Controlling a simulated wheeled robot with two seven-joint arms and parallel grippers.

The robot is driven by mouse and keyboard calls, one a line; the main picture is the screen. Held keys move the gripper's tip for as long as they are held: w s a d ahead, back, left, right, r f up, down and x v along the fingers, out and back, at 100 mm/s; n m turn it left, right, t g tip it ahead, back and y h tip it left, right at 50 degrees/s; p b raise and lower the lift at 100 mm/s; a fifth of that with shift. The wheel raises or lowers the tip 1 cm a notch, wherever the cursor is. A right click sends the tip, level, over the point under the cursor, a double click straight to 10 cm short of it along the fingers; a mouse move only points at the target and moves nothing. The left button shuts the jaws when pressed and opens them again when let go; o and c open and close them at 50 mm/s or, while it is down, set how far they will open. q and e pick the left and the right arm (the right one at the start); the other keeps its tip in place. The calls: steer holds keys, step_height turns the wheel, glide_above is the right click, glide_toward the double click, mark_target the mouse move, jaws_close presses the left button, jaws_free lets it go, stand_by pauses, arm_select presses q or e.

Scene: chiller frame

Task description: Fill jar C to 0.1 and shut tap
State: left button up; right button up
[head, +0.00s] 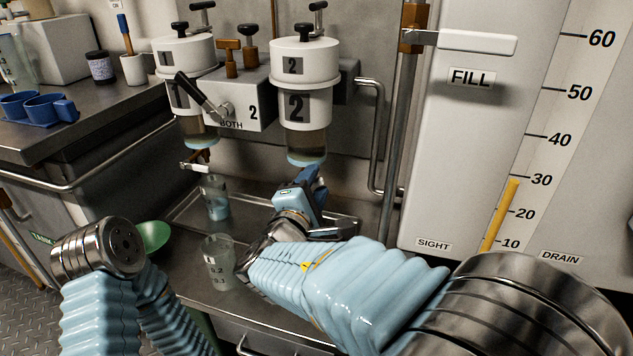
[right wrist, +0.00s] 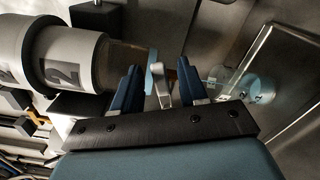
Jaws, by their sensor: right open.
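My right gripper (head: 312,185) is open below filter housing 2 (head: 303,100). In the right wrist view, its blue fingers (right wrist: 160,75) stand either side of a pale tap lever (right wrist: 161,88); whether they touch it I cannot tell. Housing 2 also shows there (right wrist: 68,60). In the head view the gripper hides this tap. A clear jar (head: 215,198) with blue liquid stands below the white-levered tap (head: 195,166) of housing 1. A graduated jar (head: 219,264), marked 0.2 and 0.1, stands nearer me. I cannot read which is jar C. My left gripper is out of view.
The selector lever (head: 203,95) sits on the block marked BOTH. A metal pipe (head: 378,130) and the white gauge panel (head: 480,120) stand to the right. A green bowl (head: 152,236) is at left. Blue cups (head: 45,107) sit on the left counter.

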steer(key=shift+w+d, duration=0.2)
steer(key=shift+w, duration=0.4)
jaws_close()
steer(key=shift+f+b, duration=0.25)
steer(key=shift+b, duration=0.2)
steer(key=m+b, duration=0.1)
steer(key=b, duration=0.2)
steer(key=f+m+b, duration=0.1)
steer(key=m+b, duration=0.1)
steer(key=b, duration=0.1)
steer(key=f+m+b, duration=0.1)
steer(key=m+b, duration=0.1)
steer(key=b, duration=0.2)
steer(key=shift+s+d, duration=0.1)
